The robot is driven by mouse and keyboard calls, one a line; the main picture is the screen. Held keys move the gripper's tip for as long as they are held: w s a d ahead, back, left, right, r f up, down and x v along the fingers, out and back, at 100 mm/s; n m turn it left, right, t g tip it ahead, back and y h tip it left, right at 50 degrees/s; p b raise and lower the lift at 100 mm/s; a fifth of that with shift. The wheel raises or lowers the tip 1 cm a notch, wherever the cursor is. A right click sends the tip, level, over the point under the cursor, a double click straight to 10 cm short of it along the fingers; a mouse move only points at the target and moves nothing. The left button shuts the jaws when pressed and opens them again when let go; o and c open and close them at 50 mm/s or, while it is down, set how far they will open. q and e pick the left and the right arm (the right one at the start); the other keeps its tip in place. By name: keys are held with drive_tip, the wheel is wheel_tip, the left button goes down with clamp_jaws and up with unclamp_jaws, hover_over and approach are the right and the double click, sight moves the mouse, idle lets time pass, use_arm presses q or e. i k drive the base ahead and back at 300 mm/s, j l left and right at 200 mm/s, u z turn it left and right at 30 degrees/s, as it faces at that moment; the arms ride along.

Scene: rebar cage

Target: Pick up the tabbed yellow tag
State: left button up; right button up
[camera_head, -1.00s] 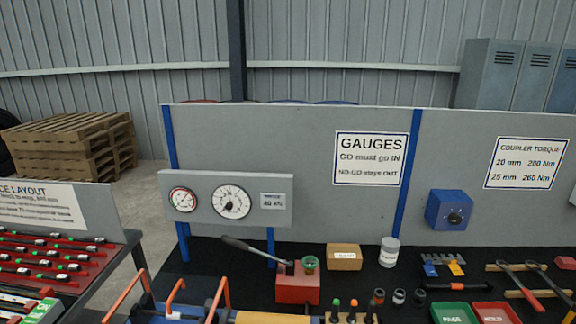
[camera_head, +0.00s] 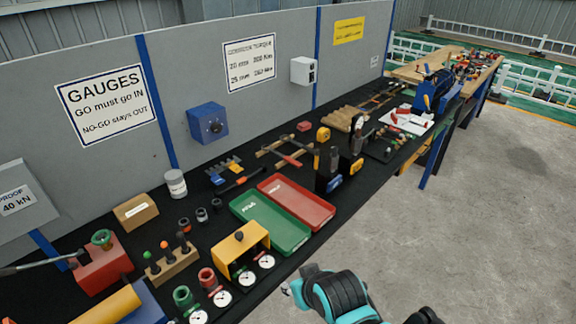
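I cannot make out the tabbed yellow tag for sure in the head view. Small yellow patches show on a yellow item (camera_head: 323,134) and on dark upright items near the middle of the bench, but they are too small to tell. Teal and black parts of my arm (camera_head: 340,296) show at the bottom, over the floor in front of the bench. No gripper fingers of mine can be made out.
The black-topped bench (camera_head: 215,226) runs to the far right. On it are a green tray (camera_head: 282,238), a red tray (camera_head: 312,212), a yellow gauge box (camera_head: 240,246) and a wooden block with pins (camera_head: 170,264). A grey panel stands behind. The concrete floor (camera_head: 480,220) is clear at right.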

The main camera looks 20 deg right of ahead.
sight(235, 168)
drive_tip(key=z, duration=0.3)
drive_tip(key=i+l, duration=0.15)
drive_tip(key=l, duration=0.2)
drive_tip(key=i+l+u, duration=0.1)
drive_tip(key=l, duration=0.25)
drive_tip(key=i+l+u, duration=0.1)
drive_tip(key=l, duration=0.25)
drive_tip(key=i+l, duration=0.25)
drive_tip(key=i+l+u, duration=0.1)
drive_tip(key=l, duration=0.35)
drive_tip(key=i+l, duration=0.15)
drive_tip(key=l, duration=0.25)
drive_tip(key=i+l+u, duration=0.15)
drive_tip(key=l, duration=0.2)
drive_tip(key=i+l, duration=0.25)
drive_tip(key=i+l+u, duration=0.15)
drive_tip(key=l, duration=0.3)
drive_tip(key=i+l, duration=0.25)
drive_tip(key=l+u, duration=0.05)
drive_tip(key=l, duration=0.05)
